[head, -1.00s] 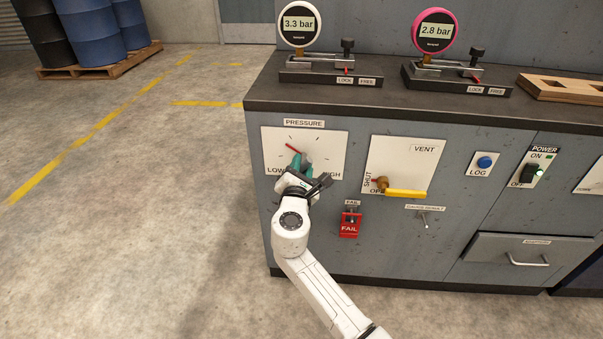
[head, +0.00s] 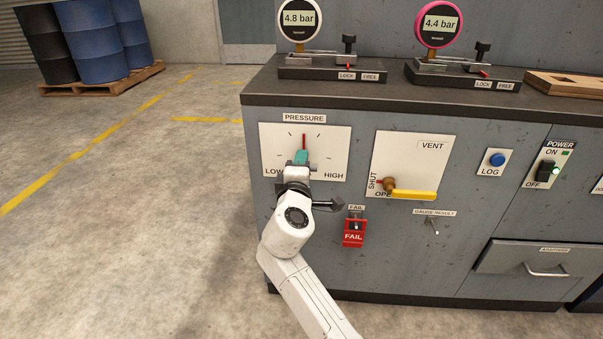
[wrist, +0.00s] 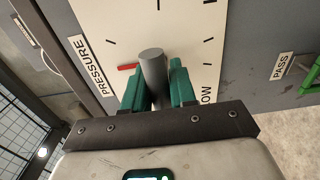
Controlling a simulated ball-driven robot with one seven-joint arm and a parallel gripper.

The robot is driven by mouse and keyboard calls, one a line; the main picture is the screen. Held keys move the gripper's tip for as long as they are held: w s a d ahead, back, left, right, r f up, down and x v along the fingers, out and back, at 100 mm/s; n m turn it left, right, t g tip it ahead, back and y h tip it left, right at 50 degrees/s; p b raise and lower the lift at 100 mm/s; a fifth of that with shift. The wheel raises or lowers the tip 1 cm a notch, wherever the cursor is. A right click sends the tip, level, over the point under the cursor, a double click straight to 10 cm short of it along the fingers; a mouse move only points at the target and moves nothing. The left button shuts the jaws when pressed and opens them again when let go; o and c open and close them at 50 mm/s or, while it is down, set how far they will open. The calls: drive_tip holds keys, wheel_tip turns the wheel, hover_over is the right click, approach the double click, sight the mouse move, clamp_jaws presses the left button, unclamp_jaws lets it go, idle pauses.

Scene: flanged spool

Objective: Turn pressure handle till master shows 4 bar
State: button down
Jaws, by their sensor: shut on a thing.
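The pressure handle is a grey round bar (wrist: 153,68) in the wrist view, on a white dial plate (head: 335,136) marked LOW to HIGH. Its red pointer (head: 303,141) stands about straight up in the head view. My gripper (head: 301,162) is shut on the handle, with green fingers on both sides of it (wrist: 156,85); in the head view it hides most of the handle. The white-rimmed gauge (head: 299,21) reads 4.8 bar and the pink-rimmed gauge (head: 439,24) reads 4.4 bar. I cannot tell from their labels which is the master.
Right of the dial is the VENT plate with a yellow lever (head: 412,194) lying level. Below are a red FAIL tag (head: 353,233) and a small gauge result switch (head: 434,226). A blue LOG button (head: 497,159) and a lit power switch (head: 546,171) are farther right.

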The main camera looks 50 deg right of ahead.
drive_tip(key=m+b, duration=0.1)
drive_tip(key=m, duration=0.1)
drive_tip(key=m+b, duration=0.3)
drive_tip(key=shift+f+m, duration=0.25)
drive_tip(key=shift+m, duration=0.05)
idle(0.5)
unclamp_jaws()
drive_tip(key=shift+r, duration=0.2)
idle(0.3)
drive_tip(key=p+v, duration=0.2)
drive_tip(key=v, duration=0.8)
drive_tip(key=shift+s+a+p, duration=0.25)
drive_tip(key=shift+a+p, duration=0.05)
